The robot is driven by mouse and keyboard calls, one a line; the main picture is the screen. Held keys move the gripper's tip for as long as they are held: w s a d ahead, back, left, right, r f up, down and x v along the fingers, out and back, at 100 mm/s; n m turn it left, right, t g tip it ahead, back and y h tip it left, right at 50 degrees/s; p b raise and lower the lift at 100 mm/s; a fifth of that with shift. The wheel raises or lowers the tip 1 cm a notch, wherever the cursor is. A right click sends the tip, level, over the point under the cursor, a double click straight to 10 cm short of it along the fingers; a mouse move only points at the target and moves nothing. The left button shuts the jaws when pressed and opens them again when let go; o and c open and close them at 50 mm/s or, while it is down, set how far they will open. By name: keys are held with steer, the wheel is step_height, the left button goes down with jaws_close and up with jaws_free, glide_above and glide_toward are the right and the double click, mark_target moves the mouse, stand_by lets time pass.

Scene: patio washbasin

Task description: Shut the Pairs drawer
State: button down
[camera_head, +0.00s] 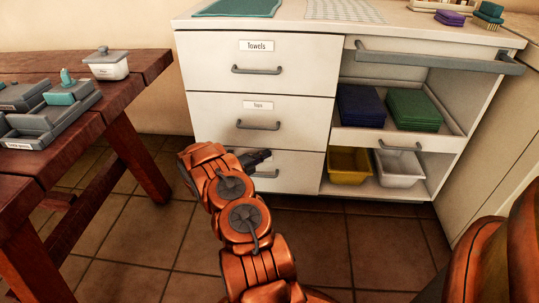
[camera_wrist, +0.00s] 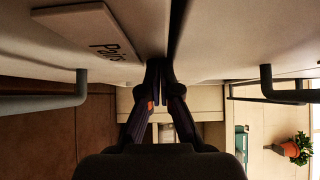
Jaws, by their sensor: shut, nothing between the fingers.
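The Pairs drawer (camera_head: 297,168) is the bottom drawer of the white cabinet, with a grey handle low on its front. Its label is hidden behind my gripper in the head view. In the wrist view its front, with the Pairs label (camera_wrist: 92,27), fills the upper left, and a narrow dark seam divides it from the panel on the right. The two fronts look nearly level; I cannot tell how far the drawer stands out, if at all. My gripper (camera_head: 265,155) is shut and empty, its fingertips (camera_wrist: 160,66) close to the front by the seam; contact is unclear.
The Towels drawer (camera_head: 260,62) and the middle drawer (camera_head: 258,116) above look closed. Open shelves at right hold purple and green stacks, a yellow bin (camera_head: 348,165) and a white bin (camera_head: 399,168). A wooden table (camera_head: 150,66) stands left. The tiled floor in front is clear.

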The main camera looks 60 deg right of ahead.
steer(key=shift+w+d+r, duration=0.15)
steer(key=shift+d+r, duration=0.05)
steer(key=shift+d, duration=0.1)
steer(key=shift+a, duration=0.15)
steer(key=w+a+p, duration=0.1)
steer(key=a+p, duration=0.3)
steer(key=a, duration=0.9)
steer(key=shift+w+a+f, duration=0.2)
steer(key=shift+w+f, duration=0.05)
